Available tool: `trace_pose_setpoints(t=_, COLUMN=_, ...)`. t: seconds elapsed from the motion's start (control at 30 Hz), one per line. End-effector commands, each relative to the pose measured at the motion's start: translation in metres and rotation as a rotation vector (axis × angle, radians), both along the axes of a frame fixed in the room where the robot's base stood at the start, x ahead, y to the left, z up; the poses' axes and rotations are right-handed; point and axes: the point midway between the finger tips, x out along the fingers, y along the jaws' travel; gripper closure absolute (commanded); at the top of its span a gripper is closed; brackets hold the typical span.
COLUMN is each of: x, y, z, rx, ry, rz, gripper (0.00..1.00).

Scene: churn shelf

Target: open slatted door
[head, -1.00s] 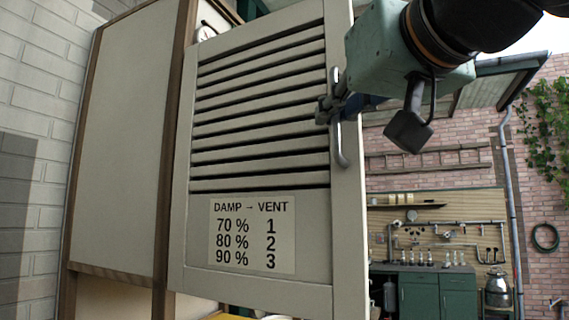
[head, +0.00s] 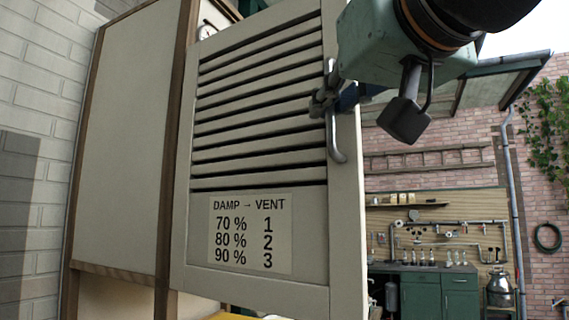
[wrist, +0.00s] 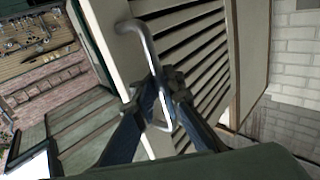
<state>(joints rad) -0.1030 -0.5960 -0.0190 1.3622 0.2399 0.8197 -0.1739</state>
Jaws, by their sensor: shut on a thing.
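The slatted door (head: 262,155) is cream, with dark gaps between its slats and a printed label, "DAMP → VENT" (head: 250,234), on its lower part. It stands ajar, swung out from the cabinet, with a gap behind its upper left edge. Its metal bar handle (head: 337,148) is upright near the right edge. My gripper (head: 323,101) is shut on the handle around its middle. In the wrist view the fingers (wrist: 163,92) close around the curved handle (wrist: 142,38), with the slats (wrist: 198,60) behind. Part of the fingers is hidden behind the handle and my wrist.
A cabinet side panel (head: 128,150) with brown framing stands left of the door, beside a pale brick wall (head: 45,100). A round dial (head: 207,31) shows above the door's left edge. A green workbench (head: 430,290) and pegboard stand far off at right. Open space lies right of the door.

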Motion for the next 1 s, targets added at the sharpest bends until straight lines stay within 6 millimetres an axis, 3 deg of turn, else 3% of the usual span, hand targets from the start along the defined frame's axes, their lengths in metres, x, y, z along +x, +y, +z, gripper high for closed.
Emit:
trace_pose_setpoints(t=0.1, x=0.0, y=-0.002, z=-0.002, rx=-0.003, ry=0.003, rz=-0.004, gripper=1.0)
trace_pose_setpoints(t=0.13, x=0.0, y=-0.002, z=-0.002, rx=-0.003, ry=0.003, rz=-0.004, gripper=0.9)
trace_pose_setpoints(t=0.2, x=0.0, y=-0.002, z=-0.002, rx=-0.002, ry=0.004, rz=-0.004, gripper=0.85)
trace_pose_setpoints(t=0.57, x=-0.007, y=-0.003, z=0.0, rx=-0.001, ry=0.0, rz=-0.001, gripper=0.85)
trace_pose_setpoints(t=1.0, x=-0.09, y=-0.025, z=0.0, rx=0.0, ry=-0.002, rz=-0.003, gripper=0.85)
